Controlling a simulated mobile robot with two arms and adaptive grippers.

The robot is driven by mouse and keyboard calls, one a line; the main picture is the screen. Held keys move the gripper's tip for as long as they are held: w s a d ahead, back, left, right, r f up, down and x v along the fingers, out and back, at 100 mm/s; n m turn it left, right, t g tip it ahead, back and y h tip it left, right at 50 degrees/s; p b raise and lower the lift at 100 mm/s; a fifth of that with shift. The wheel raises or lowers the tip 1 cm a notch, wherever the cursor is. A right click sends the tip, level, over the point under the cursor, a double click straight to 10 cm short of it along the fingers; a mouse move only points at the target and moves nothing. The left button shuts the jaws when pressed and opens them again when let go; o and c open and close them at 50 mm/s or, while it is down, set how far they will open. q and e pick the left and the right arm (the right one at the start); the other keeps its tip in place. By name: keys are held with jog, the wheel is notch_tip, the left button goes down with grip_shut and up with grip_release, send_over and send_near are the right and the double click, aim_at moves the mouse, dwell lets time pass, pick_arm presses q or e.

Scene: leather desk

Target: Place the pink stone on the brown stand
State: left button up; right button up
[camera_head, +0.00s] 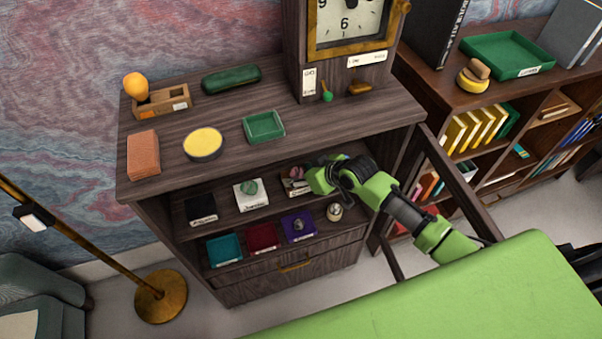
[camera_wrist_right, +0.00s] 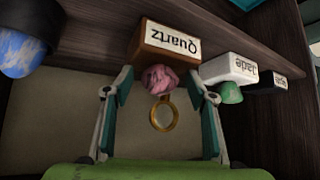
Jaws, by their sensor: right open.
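The pink stone (camera_wrist_right: 160,78) sits against the brown stand (camera_wrist_right: 150,40) labelled Quartz in the right wrist view, where the picture is upside down. In the head view, the pink stone (camera_head: 296,173) appears on top of the brown stand (camera_head: 297,190) on the cabinet's upper shelf, partly hidden by my gripper. My right gripper (camera_head: 312,181) reaches in from the right. In the wrist view my right gripper (camera_wrist_right: 162,92) is open, with a finger on each side of the pink stone and visible gaps. My left gripper is not in view.
A white stand (camera_head: 252,198) with a green stone and a black stand (camera_head: 201,211) are left of the brown stand. Teal (camera_head: 224,250), red and purple stands are on the lower shelf. A gold ring (camera_wrist_right: 163,114) shows beyond the stone. The cabinet top (camera_head: 225,110) overhangs the shelf.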

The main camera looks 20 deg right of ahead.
jog(key=shift+r+p, duration=0.35)
jog(key=shift+p+v, duration=4.75)
jog(key=shift+v, duration=1.15)
jog(key=s+d+f+m+g+h, duration=0.1)
jog(key=s+d+f, duration=0.1)
jog(key=s+f, duration=0.35)
jog(key=s+d+f+m+g+h, duration=0.1)
jog(key=s+d+f, duration=0.15)
jog(key=f, duration=0.65)
jog(key=s+d+f+m+h, duration=0.1)
jog(key=s+d+f, duration=0.25)
jog(key=f, duration=0.45)
jog(key=s+a+f+g, duration=0.1)
jog(key=s+f, duration=0.4)
jog(key=s, duration=0.5)
jog(key=s+a+f+g, duration=0.2)
jog(key=s+f, duration=0.3)
jog(key=s, duration=0.6)
jog(key=s+a+f+g, duration=0.2)
jog(key=s+f, duration=0.3)
jog(key=s, duration=0.5)
jog(key=shift+s+a+h, duration=0.3)
jog(key=shift+a+h, duration=0.05)
jog(key=shift+h, duration=0.05)
jog(key=shift+f, duration=0.1)
